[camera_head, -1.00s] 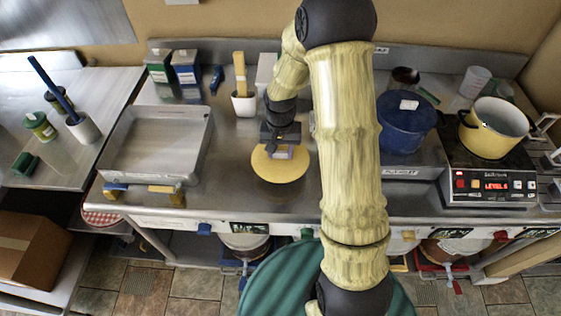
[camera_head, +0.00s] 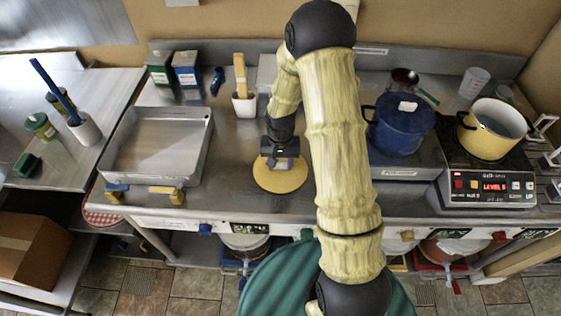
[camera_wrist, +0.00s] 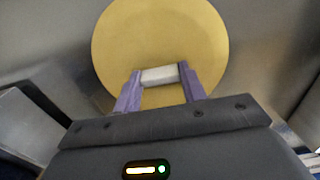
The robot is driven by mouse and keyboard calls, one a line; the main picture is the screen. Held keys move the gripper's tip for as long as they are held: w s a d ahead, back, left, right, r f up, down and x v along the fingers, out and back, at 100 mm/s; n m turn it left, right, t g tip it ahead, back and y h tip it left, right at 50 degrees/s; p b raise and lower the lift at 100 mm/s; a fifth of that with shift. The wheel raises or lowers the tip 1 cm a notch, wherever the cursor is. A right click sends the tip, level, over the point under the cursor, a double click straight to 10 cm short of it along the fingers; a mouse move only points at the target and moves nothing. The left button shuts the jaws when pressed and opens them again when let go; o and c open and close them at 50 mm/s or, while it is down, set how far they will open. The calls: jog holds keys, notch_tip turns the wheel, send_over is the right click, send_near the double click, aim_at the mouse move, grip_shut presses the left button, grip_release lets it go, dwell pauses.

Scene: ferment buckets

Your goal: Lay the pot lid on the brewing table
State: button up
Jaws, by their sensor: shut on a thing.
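The pot lid (camera_head: 283,184) is a flat yellow disc over the steel brewing table (camera_head: 236,212), between the tray and the blue pot. In the wrist view the lid (camera_wrist: 205,40) fills the upper middle, with a pale block-shaped handle (camera_wrist: 159,76) at its centre. My gripper (camera_head: 280,163) points down at the lid. Its two purple fingers (camera_wrist: 158,88) are shut on the handle from both sides. The lid looks level and very near the table top; I cannot tell whether it touches.
An empty metal tray (camera_head: 207,150) stands to the left. A white holder (camera_head: 244,105) stands behind. To the right are a blue lidded pot (camera_head: 402,130) and a yellow pot (camera_head: 490,140) on a hotplate (camera_head: 490,187). The table front beside the lid is clear.

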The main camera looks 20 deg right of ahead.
aim_at(281, 164)
jog(key=shift+f, duration=0.1)
jog(key=shift+f, duration=0.1)
jog(key=o, duration=1)
notch_tip(281, 164, up, 12)
jog(key=shift+r+b, duration=0.2)
jog(key=shift+b, duration=0.75)
jog(key=s+r+n+t, duration=0.1)
jog(key=s, duration=0.3)
jog(key=s+r+n, duration=0.1)
jog(key=s+r, duration=0.1)
jog(key=s, duration=0.3)
jog(key=s+r+n+t, duration=0.1)
jog(key=s, duration=0.4)
jog(key=shift+s+r+n+t, duration=0.15)
jog(key=shift+r+n+t, duration=0.05)
jog(key=shift+n+t, duration=0.1)
